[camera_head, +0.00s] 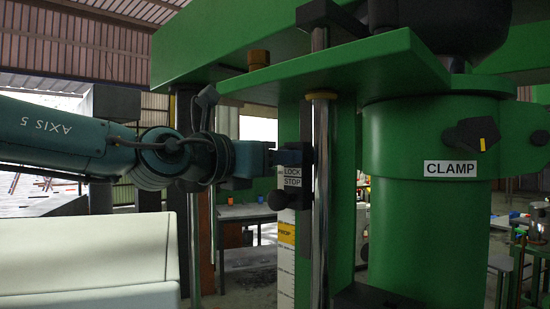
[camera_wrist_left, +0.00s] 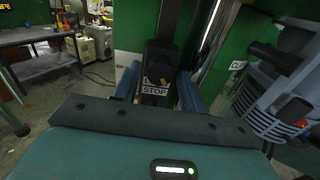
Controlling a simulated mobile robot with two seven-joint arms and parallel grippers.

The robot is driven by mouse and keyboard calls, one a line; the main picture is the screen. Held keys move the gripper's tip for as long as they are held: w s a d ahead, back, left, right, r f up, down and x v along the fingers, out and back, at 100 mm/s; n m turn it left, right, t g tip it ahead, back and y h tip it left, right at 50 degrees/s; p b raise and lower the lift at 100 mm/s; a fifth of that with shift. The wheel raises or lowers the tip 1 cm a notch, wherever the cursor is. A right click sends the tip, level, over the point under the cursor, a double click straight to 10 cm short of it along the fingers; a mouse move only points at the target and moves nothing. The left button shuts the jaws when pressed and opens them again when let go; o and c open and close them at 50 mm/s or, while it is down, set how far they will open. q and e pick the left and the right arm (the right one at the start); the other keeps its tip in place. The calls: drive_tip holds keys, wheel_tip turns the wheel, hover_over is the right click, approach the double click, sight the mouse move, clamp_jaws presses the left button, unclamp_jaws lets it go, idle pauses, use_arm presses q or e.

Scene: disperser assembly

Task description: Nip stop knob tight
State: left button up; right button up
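The stop block with the "LOCK STOP" label (camera_head: 292,176) sits on the upright at the left of the green machine. A black knob (camera_head: 278,200) shows at its lower left. My left gripper (camera_head: 283,158) reaches in from the left at the height of the block. In the left wrist view, its two blue fingers (camera_wrist_left: 158,88) stand apart, one on each side of the black stop part (camera_wrist_left: 160,58) with the "STOP" label. I cannot tell whether the fingers touch it or press on it.
A shiny vertical rod (camera_head: 322,200) stands just right of the stop block. A green plate (camera_head: 330,68) overhangs it. The thick green column with the "CLAMP" label (camera_head: 450,169) stands to the right. A grey table (camera_head: 245,212) is behind.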

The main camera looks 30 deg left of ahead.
use_arm(q)
drive_tip(key=shift+o, duration=0.8)
drive_tip(key=shift+f, duration=0.1)
drive_tip(key=b+v, duration=0.3)
drive_tip(key=v, duration=1)
use_arm(e)
drive_tip(key=shift+w+a+f+m, duration=0.15)
drive_tip(key=shift+f+m, duration=0.15)
drive_tip(key=shift+f, duration=0.5)
